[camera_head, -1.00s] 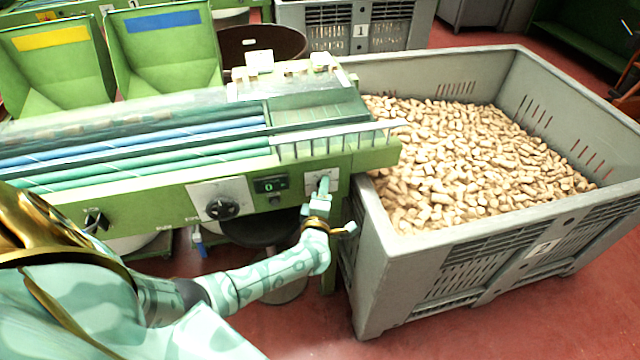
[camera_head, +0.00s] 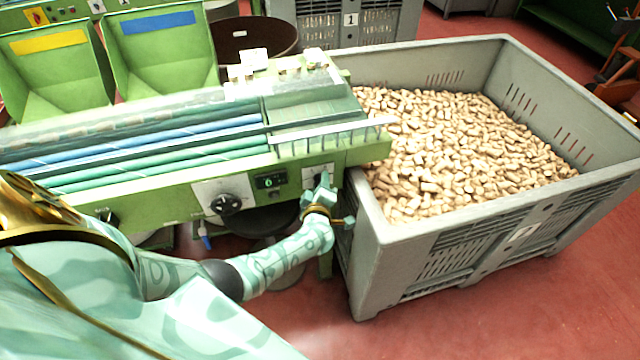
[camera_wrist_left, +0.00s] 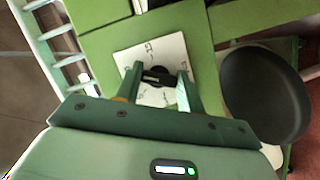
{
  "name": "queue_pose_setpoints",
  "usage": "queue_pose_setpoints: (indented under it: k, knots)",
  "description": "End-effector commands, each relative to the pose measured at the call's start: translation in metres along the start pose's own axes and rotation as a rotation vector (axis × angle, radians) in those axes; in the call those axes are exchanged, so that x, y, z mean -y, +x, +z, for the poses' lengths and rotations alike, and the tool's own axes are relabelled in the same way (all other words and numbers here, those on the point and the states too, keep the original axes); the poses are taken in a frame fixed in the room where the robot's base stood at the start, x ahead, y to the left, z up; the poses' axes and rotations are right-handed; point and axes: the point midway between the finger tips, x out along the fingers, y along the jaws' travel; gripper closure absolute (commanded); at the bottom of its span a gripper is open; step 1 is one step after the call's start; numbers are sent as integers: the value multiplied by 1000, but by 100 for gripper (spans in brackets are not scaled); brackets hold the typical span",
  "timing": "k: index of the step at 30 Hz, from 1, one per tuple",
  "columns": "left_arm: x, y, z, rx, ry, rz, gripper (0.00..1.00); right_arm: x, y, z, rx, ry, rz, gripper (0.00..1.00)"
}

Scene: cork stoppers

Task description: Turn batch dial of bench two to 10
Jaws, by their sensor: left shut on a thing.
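A small black dial (camera_wrist_left: 156,76) sits on a white plate (camera_wrist_left: 135,55) on the green bench front, seen in the left wrist view. My left gripper (camera_wrist_left: 158,80) is shut on this dial, one finger on each side of it. In the head view my left gripper (camera_head: 322,182) is at the right-hand white plate and hides most of the dial. I cannot read the dial's setting. A small dark display (camera_head: 269,182) left of the gripper shows 0. A larger black knob (camera_head: 226,204) is on another white plate further left. My right gripper is out of view.
A big grey crate (camera_head: 375,262) full of corks stands close to the right of the bench (camera_head: 150,205). A round black seat (camera_wrist_left: 265,95) is beneath the bench front. Red floor is open in front of the crate.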

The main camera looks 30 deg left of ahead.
Motion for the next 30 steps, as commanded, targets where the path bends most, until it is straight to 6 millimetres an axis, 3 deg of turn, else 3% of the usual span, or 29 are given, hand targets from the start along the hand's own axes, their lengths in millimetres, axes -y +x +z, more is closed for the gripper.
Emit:
queue_pose_setpoints:
  k: [7,8,10,18,22,26,30]
  knots:
    - [4,-2,3,6,3,-6,85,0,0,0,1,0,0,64]
    - [4,-2,3,6,3,-6,59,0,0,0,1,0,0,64]
    - [4,-2,2,5,2,-5,40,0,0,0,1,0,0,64]
    - [1,-1,1,2,0,-2,40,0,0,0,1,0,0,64]
    - [0,-10,0,3,0,-2,40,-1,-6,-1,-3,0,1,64]
    - [-2,-36,-1,3,-3,-3,40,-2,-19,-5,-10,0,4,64]
    - [-3,-75,-1,4,-3,-4,40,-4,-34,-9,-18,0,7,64]
